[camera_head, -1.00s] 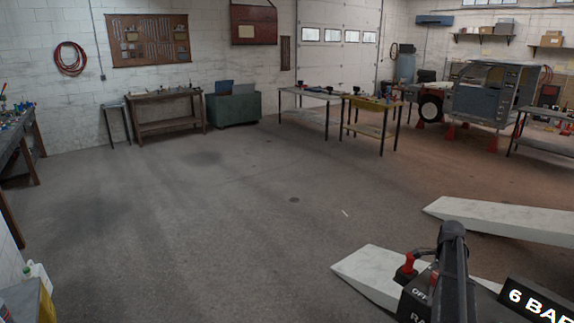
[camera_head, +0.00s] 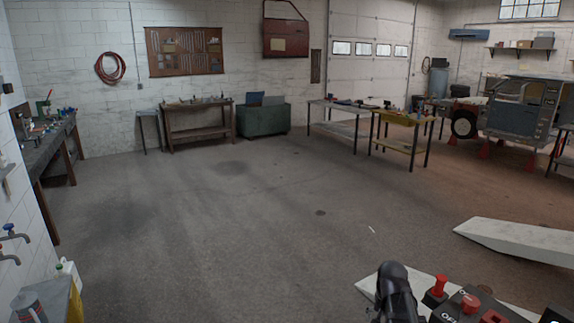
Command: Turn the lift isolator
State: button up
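A black control box (camera_head: 447,302) stands at the bottom right, cut off by the lower edge. It carries an upright red knob (camera_head: 440,284), a round red button (camera_head: 470,302) and another red part (camera_head: 493,317). White lettering reading OFF shows beside them. No label names the lift isolator, so I cannot tell for certain which of these it is. A black link of my arm (camera_head: 396,291) rises at the bottom edge, just left of the box. My gripper's fingers are not visible.
Pale ramps (camera_head: 525,243) lie on the floor at the right, one partly behind the box. A yellow-topped bench (camera_head: 405,119) and a vehicle body (camera_head: 515,118) stand farther back. A workbench (camera_head: 45,148) and wall taps (camera_head: 12,234) are at the left. The middle floor is clear.

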jog(key=s+a+n, duration=0.6)
jog(key=s+a, duration=0.1)
jog(key=a, duration=0.3)
jog(key=shift+a+n, duration=0.15)
jog(key=shift+n, duration=0.15)
jog(key=shift+w, duration=0.1)
